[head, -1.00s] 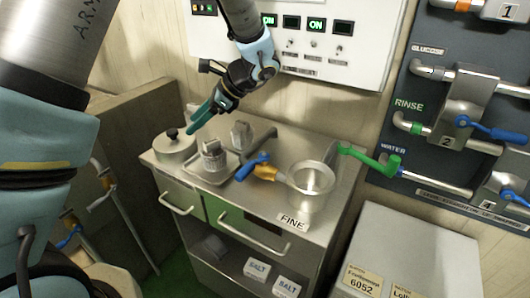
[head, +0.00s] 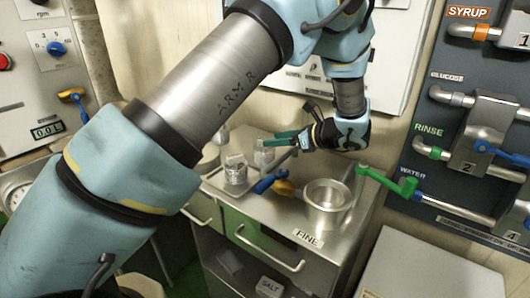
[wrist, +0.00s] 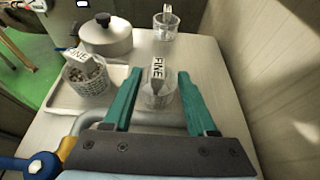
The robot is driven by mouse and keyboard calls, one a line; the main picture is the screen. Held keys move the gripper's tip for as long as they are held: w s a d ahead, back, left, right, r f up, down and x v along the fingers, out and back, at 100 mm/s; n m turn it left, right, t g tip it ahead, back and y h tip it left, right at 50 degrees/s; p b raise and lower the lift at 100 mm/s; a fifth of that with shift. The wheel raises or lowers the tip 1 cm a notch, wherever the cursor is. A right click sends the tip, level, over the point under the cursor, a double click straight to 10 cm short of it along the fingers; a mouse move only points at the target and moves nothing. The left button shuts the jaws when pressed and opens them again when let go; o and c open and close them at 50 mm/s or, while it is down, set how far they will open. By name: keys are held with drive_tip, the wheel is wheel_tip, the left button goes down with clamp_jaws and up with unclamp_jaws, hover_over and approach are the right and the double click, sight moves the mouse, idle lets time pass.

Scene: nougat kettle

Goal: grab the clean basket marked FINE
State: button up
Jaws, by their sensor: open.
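My gripper (wrist: 160,73) is open and empty, with its two green fingers around the near basket (wrist: 156,98) in the wrist view. That basket has a grey block handle marked FINE, and its mesh looks pale and clear. In the head view it stands behind the tray (head: 264,156), just below my gripper (head: 272,140). A second basket (wrist: 88,86), also marked FINE, stands on the metal tray (wrist: 58,103) to the left. It looks spotted with brownish stuff; it also shows in the head view (head: 236,173). I cannot tell whether a finger touches the near basket.
A metal pot (head: 327,203) stands at the cart's right, by the FINE label (head: 308,238). The wall (wrist: 275,80) is close on the right in the wrist view.

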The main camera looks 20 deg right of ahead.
sight(264, 151)
drive_tip(key=p+x, duration=0.2)
drive_tip(key=x, duration=0.3)
drive_tip(key=shift+s, duration=0.1)
clamp_jaws()
idle(0.5)
